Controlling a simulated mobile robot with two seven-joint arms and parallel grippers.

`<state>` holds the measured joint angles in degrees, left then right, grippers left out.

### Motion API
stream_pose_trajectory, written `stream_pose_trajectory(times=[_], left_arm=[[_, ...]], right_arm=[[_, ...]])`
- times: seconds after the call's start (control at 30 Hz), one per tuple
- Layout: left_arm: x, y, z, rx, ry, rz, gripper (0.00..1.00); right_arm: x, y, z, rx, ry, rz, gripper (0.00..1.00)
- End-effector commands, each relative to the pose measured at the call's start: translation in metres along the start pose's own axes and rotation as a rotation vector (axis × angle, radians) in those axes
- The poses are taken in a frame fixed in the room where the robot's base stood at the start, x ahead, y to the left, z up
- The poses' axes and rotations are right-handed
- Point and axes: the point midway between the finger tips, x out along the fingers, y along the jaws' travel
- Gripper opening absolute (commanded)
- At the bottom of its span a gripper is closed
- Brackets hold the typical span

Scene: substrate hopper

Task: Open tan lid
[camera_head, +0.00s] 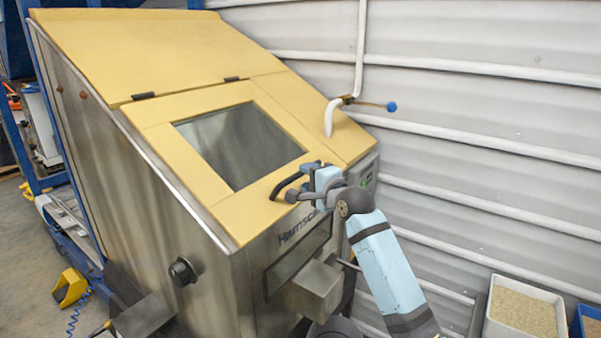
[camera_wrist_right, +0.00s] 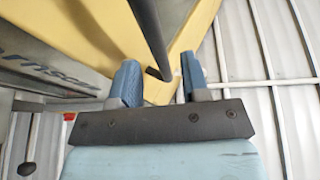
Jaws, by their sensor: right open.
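The tan lid (camera_head: 160,133) has a dark window and lies shut and flush on the slanted front of the steel hopper (camera_head: 140,180). Two dark hinges show along its upper edge. Its black curved handle (camera_head: 286,185) is near the lower right corner. My right gripper (camera_head: 308,184) is at the handle, with its jaws open. In the right wrist view, the black handle bar (camera_wrist_right: 150,38) runs between the two blue fingers (camera_wrist_right: 160,82), apart from both as far as I can see. Part of the handle is hidden by the gripper. My left gripper is not in view.
A white pipe and a blue-knobbed lever (camera_head: 391,106) stand right of the lid. A corrugated wall (camera_head: 480,110) closes the right side. A yellow pedal (camera_head: 70,287) is on the floor at left.

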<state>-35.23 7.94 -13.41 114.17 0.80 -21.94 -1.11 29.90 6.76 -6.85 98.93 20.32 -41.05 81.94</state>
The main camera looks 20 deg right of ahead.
Motion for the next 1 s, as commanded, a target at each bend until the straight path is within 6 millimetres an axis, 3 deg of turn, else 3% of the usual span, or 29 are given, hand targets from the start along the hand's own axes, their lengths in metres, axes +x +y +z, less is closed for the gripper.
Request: stream_pose_trajectory(times=[0.2, 0.6, 0.63, 0.8, 1.0], left_arm=[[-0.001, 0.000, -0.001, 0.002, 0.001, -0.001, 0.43], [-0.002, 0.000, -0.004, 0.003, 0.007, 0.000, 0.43], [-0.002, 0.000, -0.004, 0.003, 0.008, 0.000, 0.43], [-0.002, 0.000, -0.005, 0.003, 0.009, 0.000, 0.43], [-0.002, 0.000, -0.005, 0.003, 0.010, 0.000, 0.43]], right_arm=[[0.030, 0.000, 0.000, -0.001, 0.000, 0.001, 0.42], [0.039, 0.000, 0.000, 0.000, 0.001, -0.001, 0.42], [0.039, 0.000, 0.000, 0.000, 0.001, 0.000, 0.40], [0.039, 0.000, 0.000, 0.000, 0.001, 0.000, 0.01], [0.039, 0.000, 0.000, -0.001, 0.001, 0.001, 0.00]])
